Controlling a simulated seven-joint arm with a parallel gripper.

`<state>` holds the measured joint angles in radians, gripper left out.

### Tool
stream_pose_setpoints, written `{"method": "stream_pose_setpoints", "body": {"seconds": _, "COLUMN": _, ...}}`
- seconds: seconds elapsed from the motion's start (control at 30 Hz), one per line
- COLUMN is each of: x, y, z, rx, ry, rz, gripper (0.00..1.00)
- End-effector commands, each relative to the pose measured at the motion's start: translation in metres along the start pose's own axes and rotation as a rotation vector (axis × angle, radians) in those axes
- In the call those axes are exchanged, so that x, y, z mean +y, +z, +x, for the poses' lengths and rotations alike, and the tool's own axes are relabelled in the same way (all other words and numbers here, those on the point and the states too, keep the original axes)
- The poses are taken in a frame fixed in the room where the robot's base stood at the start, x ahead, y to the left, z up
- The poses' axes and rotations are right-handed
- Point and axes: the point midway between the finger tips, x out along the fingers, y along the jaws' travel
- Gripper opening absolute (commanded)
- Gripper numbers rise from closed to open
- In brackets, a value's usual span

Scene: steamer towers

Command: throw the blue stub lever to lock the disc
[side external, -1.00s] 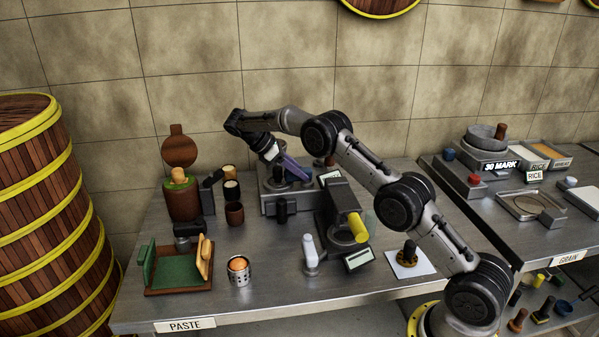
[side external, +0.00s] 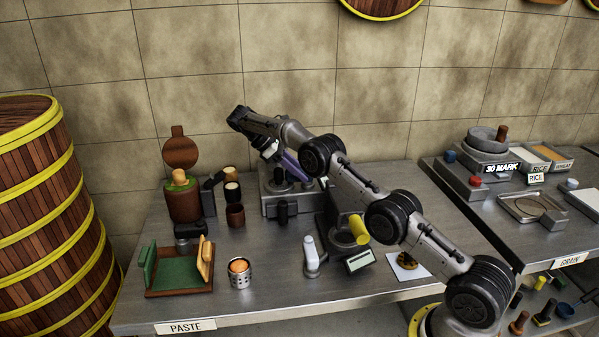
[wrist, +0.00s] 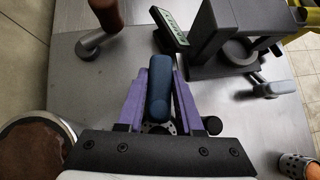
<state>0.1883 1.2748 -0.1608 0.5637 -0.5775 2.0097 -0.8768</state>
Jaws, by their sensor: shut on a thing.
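The blue stub lever (wrist: 158,92) stands between the purple fingers of my gripper (wrist: 160,85) in the wrist view, with a finger against each side. My gripper is shut on it. A small part of a perforated disc (wrist: 155,128) shows below the lever, mostly hidden by the lever and the gripper. In the side external view my gripper (side external: 288,163) reaches down over the grey machine block (side external: 270,207) at the back of the bench. The lever cannot be made out there.
A red-brown-handled lever (wrist: 92,42) stands left of my fingers, and a small display (wrist: 170,26) ahead. A dark press (wrist: 225,60) stands on the right. In the side view, a white-handled lever (side external: 311,250), metal cup (side external: 239,275) and green-lined tray (side external: 178,272) stand in front, with bare bench between.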

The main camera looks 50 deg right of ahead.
Motion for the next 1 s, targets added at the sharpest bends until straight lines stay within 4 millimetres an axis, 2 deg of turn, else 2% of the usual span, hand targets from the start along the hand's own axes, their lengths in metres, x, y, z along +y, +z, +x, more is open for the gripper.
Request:
{"method": "stream_pose_setpoints", "body": {"seconds": 0.1, "x": -0.0003, "y": 0.0018, "z": 0.0007, "rx": -0.005, "ry": -0.005, "rz": 0.003, "gripper": 0.00}}
{"method": "stream_pose_setpoints", "body": {"seconds": 0.13, "x": -0.0003, "y": 0.0019, "z": 0.0008, "rx": -0.005, "ry": -0.006, "rz": 0.003, "gripper": 0.39}}
{"method": "stream_pose_setpoints", "body": {"seconds": 0.27, "x": -0.0001, "y": 0.0015, "z": 0.0006, "rx": -0.004, "ry": -0.004, "rz": 0.002, "gripper": 0.62}}
{"method": "stream_pose_setpoints", "body": {"seconds": 0.3, "x": -0.0001, "y": 0.0014, "z": 0.0006, "rx": -0.004, "ry": -0.004, "rz": 0.002, "gripper": 0.65}}
{"method": "stream_pose_setpoints", "body": {"seconds": 0.73, "x": -0.0010, "y": 0.0012, "z": -0.0003, "rx": -0.003, "ry": 0.013, "rz": -0.014, "gripper": 0.65}}
{"method": "stream_pose_setpoints", "body": {"seconds": 1.0, "x": -0.0040, "y": 0.0019, "z": -0.0008, "rx": -0.004, "ry": 0.095, "rz": -0.098, "gripper": 0.65}}
